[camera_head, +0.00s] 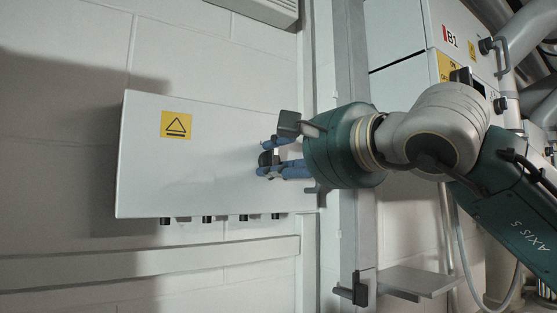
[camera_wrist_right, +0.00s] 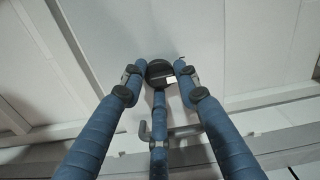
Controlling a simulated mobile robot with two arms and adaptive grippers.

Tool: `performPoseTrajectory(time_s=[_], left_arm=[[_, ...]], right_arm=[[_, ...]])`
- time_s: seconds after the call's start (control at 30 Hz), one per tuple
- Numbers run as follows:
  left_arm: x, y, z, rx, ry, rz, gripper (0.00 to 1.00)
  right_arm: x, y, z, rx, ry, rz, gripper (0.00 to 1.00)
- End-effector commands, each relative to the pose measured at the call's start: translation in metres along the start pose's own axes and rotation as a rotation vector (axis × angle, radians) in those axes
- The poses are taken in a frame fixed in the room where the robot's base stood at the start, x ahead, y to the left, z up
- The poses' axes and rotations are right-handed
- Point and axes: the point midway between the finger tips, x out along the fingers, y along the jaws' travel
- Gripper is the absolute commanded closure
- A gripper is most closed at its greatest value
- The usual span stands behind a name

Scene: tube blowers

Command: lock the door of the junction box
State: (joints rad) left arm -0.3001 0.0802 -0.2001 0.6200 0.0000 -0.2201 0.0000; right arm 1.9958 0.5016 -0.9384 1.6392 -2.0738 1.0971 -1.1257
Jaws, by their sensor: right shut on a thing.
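The junction box (camera_head: 215,175) is a white box on the wall with a yellow warning label (camera_head: 176,124) on its door. The door looks closed, flush with the box. A dark round lock knob (camera_head: 266,158) sits near the door's right side. My right gripper (camera_head: 268,160) has its blue fingers around this knob and is shut on it. In the right wrist view the dark knob (camera_wrist_right: 158,70) lies between the blue fingertips. The fingers partly hide the knob, and I cannot tell its lock position. My left gripper is not in view.
Several dark cable glands (camera_head: 207,219) stick out under the box. A metal post (camera_head: 355,230) stands right of the box, with a small grey shelf (camera_head: 420,281) below. A white cabinet marked B1 (camera_head: 460,25) and pipes are at the upper right. The wall left of the box is clear.

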Motion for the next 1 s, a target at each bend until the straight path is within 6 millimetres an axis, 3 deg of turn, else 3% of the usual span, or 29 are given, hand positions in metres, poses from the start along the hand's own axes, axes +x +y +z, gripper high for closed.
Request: performPoseTrajectory(time_s=[0.4, 0.43, 0.5, 0.53, 0.83, 1.0], left_arm=[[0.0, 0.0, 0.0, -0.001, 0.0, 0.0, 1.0], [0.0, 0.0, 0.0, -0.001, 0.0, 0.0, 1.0], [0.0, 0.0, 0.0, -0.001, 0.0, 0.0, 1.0], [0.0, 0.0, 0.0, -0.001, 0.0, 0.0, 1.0], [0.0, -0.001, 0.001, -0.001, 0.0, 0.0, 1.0], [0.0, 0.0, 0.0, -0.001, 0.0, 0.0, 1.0]], right_arm=[[0.001, 0.002, 0.0, -0.008, 0.0, 0.004, 0.96], [0.001, 0.002, 0.0, -0.008, 0.0, 0.004, 0.66], [0.001, 0.002, 0.0, -0.008, 0.0, 0.004, 0.52], [0.0, 0.002, 0.0, -0.008, 0.0, 0.004, 0.5], [-0.001, 0.0, 0.0, -0.007, 0.0, 0.001, 0.5], [-0.02, -0.001, -0.001, -0.008, 0.001, -0.001, 0.5]])
